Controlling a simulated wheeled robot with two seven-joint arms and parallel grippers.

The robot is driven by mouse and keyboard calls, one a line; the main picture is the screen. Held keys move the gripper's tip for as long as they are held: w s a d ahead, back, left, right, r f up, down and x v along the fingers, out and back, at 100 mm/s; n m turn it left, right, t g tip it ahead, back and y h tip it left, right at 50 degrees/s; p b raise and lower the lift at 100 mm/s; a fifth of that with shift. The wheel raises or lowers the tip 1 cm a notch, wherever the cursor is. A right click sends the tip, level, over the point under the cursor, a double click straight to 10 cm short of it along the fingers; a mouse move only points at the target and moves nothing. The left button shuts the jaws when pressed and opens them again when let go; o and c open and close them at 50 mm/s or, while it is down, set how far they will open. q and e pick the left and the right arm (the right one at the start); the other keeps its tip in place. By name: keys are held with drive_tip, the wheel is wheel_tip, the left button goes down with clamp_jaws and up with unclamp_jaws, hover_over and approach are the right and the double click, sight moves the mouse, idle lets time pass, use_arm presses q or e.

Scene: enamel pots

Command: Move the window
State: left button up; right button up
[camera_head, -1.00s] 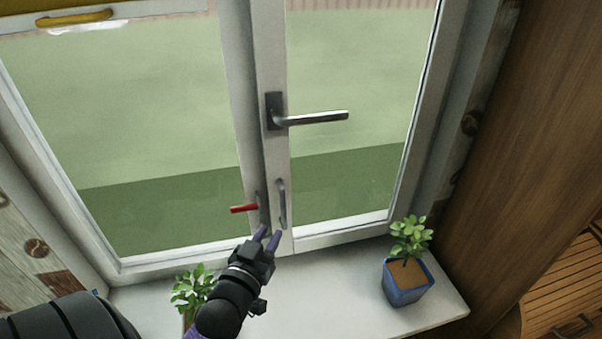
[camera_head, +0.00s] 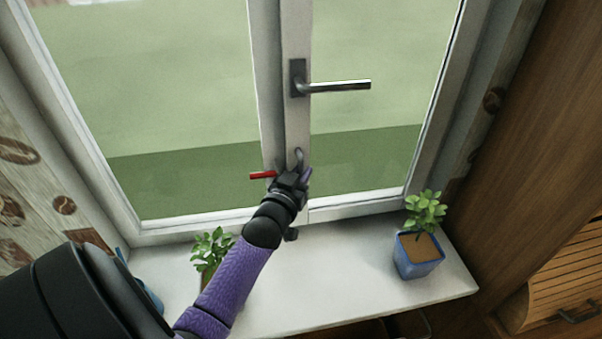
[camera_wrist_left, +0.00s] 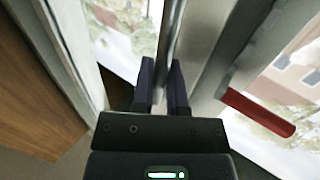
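The white-framed window (camera_head: 296,130) has two glass panes, and its panels look closed in the head view. A dark lever handle (camera_head: 335,86) sticks out to the right on the middle frame. Below it is a slim grey pull handle (camera_head: 299,155), its lower part hidden by my left gripper (camera_head: 300,173). In the left wrist view the fingers of my left gripper (camera_wrist_left: 163,88) stand on either side of a grey upright bar, apparently this pull handle (camera_wrist_left: 173,35). Whether they press on it cannot be told. My right gripper is not in view.
A red handle (camera_head: 262,175) sticks out just left of my left gripper; it also shows in the left wrist view (camera_wrist_left: 257,112). On the white sill (camera_head: 340,285) stand a plant in a blue pot (camera_head: 418,255) and a plant (camera_head: 211,247) partly behind my left arm. A wooden cabinet (camera_head: 530,120) is at right.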

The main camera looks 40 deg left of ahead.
use_arm(q)
clamp_jaws()
idle(0.8)
idle(0.4)
drive_tip(key=s+d+p, duration=0.3)
drive_tip(key=d, duration=0.2)
drive_tip(key=shift+d+p, duration=0.3)
drive_tip(key=shift+p, duration=0.05)
drive_tip(key=shift+o, duration=1.3)
unclamp_jaws()
